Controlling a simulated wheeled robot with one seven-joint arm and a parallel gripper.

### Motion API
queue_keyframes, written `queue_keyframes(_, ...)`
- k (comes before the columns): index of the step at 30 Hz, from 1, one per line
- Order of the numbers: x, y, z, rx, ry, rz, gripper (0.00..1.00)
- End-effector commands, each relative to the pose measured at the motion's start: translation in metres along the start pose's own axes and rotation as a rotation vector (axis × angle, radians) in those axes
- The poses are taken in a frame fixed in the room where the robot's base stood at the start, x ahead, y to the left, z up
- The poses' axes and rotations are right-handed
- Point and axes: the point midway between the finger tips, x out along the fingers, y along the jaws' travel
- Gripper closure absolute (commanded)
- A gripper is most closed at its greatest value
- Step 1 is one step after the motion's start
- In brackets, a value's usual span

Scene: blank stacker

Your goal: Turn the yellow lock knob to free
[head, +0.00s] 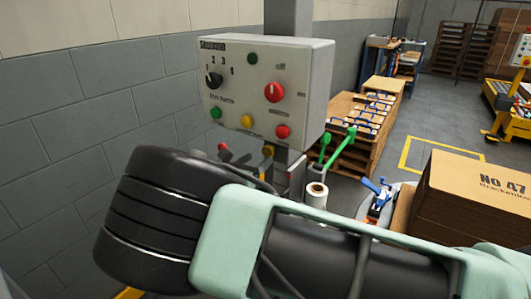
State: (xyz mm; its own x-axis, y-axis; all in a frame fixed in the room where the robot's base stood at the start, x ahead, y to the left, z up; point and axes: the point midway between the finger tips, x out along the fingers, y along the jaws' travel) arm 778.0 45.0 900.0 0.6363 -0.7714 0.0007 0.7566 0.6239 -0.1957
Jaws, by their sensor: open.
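A round yellow button (247,121) sits on the box's front face, between a green button and a red button. I cannot tell for sure which yellow part is the lock knob; the lower one looks more like a knob. My arm crosses the foreground in mint green and black.
The control box (313,85) carries a black selector (213,80) and a red rotary knob (274,92). A red-tipped lever (224,152) and green-handled levers (340,147) stand below. Cartons (475,200) are at right. A block wall (90,110) closes the left.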

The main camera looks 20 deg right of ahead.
Motion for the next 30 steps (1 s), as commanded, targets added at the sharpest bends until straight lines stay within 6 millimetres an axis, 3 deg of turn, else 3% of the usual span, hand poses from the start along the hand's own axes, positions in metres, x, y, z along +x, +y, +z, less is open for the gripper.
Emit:
queue_keyframes(3, 0.023, -0.001, 0.0, 0.0, 0.0, -0.002, 0.43)
queue_keyframes(9, 0.048, 0.0, 0.0, 0.001, 0.0, -0.001, 0.43)
queue_keyframes(21, 0.055, 0.0, -0.001, 0.001, 0.001, 0.001, 0.43)
queue_keyframes(22, 0.055, 0.0, -0.001, 0.001, 0.001, 0.001, 0.45)
queue_keyframes(27, 0.055, 0.0, 0.0, 0.001, 0.001, 0.0, 0.88)
queue_keyframes(30, 0.055, 0.0, 0.0, 0.001, 0.001, 0.0, 0.87)
